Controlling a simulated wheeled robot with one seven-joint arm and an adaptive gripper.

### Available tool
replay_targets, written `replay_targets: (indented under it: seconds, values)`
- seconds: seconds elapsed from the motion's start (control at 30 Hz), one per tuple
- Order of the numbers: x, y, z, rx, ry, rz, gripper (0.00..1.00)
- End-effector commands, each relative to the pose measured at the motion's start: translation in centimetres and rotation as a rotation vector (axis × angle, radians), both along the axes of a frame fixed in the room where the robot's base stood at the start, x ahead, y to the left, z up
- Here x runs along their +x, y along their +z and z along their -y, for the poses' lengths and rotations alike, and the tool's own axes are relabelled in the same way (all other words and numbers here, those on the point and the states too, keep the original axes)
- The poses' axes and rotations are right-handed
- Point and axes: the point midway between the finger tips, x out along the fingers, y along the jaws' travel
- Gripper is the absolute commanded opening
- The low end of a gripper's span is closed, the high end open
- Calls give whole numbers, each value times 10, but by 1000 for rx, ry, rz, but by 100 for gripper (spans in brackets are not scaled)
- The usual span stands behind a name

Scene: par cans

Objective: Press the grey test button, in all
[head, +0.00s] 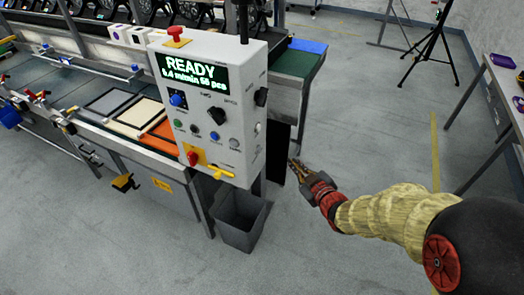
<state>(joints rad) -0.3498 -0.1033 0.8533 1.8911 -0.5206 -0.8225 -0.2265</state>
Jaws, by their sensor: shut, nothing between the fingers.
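The control box (247,75) has a pale front panel and a lit display reading READY. A small pale grey button (234,143) sits at the right end of the lower row on the panel. Its label is too small to read, so I cannot tell for sure that it is the test button. My gripper (292,163) is to the right of the box and slightly lower in the picture, apart from it. Its fingers are shut and empty, pointing up and left.
The panel also bears a green button (178,124), a blue button (214,136), a black knob (215,116) and a red knob (193,158). A grey bin (240,233) stands below. A conveyor (70,85) runs left. A tripod (432,45) stands back right. Floor between is clear.

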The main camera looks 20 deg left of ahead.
Motion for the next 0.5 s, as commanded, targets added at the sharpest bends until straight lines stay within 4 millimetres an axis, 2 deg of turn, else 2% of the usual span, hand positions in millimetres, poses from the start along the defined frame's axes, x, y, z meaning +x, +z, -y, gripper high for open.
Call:
replay_targets:
  seconds: [0.33, 0.5]
  values:
    - [0, -1, -1, -4, -1, 0, 0]
    - [1, -2, -12, -4, 1, -1, 0]
